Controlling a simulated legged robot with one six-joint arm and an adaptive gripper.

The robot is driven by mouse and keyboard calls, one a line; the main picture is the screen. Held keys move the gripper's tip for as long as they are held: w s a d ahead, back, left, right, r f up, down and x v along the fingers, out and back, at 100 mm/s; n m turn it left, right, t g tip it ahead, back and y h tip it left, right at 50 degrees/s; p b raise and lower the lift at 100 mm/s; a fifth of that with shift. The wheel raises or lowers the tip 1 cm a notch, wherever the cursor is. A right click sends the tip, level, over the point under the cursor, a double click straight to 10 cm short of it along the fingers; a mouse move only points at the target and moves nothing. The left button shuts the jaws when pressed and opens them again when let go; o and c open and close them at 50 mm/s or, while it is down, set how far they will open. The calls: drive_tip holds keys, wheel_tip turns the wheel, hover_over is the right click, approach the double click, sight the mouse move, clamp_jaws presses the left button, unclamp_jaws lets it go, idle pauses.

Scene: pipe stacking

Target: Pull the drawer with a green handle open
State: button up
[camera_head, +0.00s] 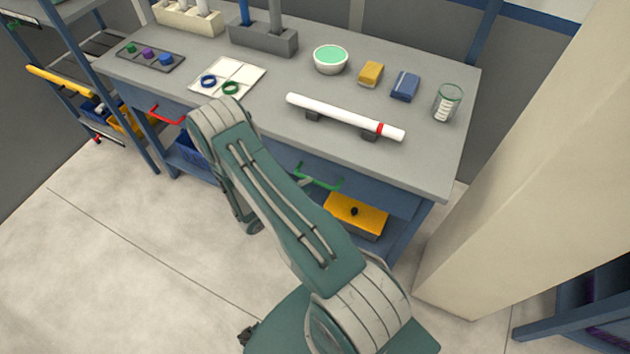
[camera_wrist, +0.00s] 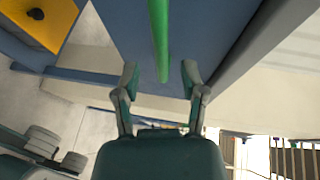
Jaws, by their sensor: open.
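The green handle (camera_head: 318,181) is on the blue drawer front (camera_head: 385,197) under the right half of the workbench in the head view. The drawer looks closed. In the wrist view the green handle (camera_wrist: 158,38) runs down from the top edge, with its lower end between my open fingers. My gripper (camera_wrist: 160,74) has one finger on each side of the handle, with visible gaps on both sides. Whether the handle lies fully at fingertip depth is hard to tell.
A red handle (camera_head: 167,114) marks another drawer at left. A yellow box (camera_head: 356,215) sits on the shelf below the green handle. The grey worktop (camera_head: 270,110) carries a white pipe (camera_head: 335,114), a bowl (camera_head: 331,59) and a beaker (camera_head: 447,102). A beige pillar (camera_head: 515,160) stands at right.

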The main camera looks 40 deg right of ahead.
sight(315, 181)
drive_tip(key=shift+d+f, duration=0.2)
drive_tip(key=shift+d, duration=0.8)
drive_tip(key=shift+d+f, duration=0.2)
drive_tip(key=shift+d, duration=0.75)
clamp_jaws()
drive_tip(key=shift+a, duration=0.1)
drive_tip(key=s+a, duration=0.5)
drive_tip(key=a, duration=0.7)
drive_tip(key=s+a, duration=0.5)
drive_tip(key=a, duration=0.8)
drive_tip(key=shift+s, duration=0.3)
